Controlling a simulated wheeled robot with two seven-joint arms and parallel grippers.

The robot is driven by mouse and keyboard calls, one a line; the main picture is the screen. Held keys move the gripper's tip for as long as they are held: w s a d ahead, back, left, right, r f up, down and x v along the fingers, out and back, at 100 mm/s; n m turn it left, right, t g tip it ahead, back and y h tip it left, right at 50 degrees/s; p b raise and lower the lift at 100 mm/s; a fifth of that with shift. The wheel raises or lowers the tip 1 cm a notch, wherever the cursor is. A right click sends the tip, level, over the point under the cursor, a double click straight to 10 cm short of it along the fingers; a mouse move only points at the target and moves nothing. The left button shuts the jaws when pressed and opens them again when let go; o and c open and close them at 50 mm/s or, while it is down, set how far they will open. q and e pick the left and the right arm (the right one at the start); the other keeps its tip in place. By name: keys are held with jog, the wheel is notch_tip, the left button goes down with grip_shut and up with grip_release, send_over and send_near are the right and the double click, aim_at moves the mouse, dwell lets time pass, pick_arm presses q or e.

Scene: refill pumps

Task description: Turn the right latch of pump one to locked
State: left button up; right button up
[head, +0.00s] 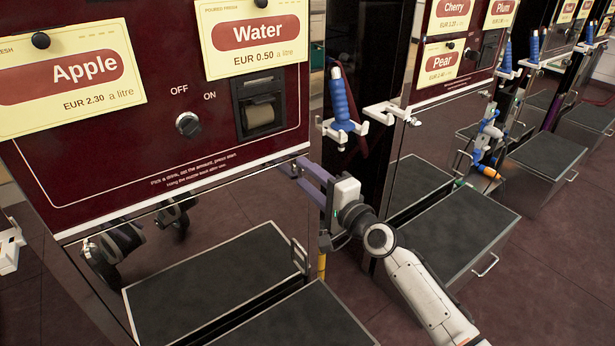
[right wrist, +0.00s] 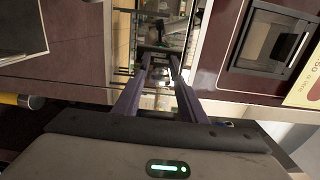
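Pump one is the maroon cabinet (head: 160,160) with the Apple and Water cards, seen at the left of the head view. Its lower front is a mirror-like panel. I cannot make out the right latch itself; the panel's upper right corner lies behind my right gripper. My right gripper (head: 289,168) reaches in from the right, its purple fingers pointing left at that corner. In the right wrist view the fingers (right wrist: 160,60) stand apart with a gap between them, facing a shiny surface with reflections. I see nothing clearly held. My left gripper is not in view.
A blue-handled nozzle (head: 341,98) hangs in a white holder just above my right gripper. A round knob (head: 188,123) sits between OFF and ON. Further pumps stand to the right.

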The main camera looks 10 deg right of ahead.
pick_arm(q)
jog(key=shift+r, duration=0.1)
pick_arm(e)
jog(key=shift+o, duration=0.4)
jog(key=shift+s+d, duration=0.15)
jog(key=shift+s, duration=0.15)
pick_arm(q)
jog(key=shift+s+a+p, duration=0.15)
jog(key=shift+p, duration=0.75)
pick_arm(e)
jog(key=v, duration=0.9)
jog(key=shift+s, duration=0.35)
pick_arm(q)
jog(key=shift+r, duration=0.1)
pick_arm(e)
jog(key=shift+d, duration=0.1)
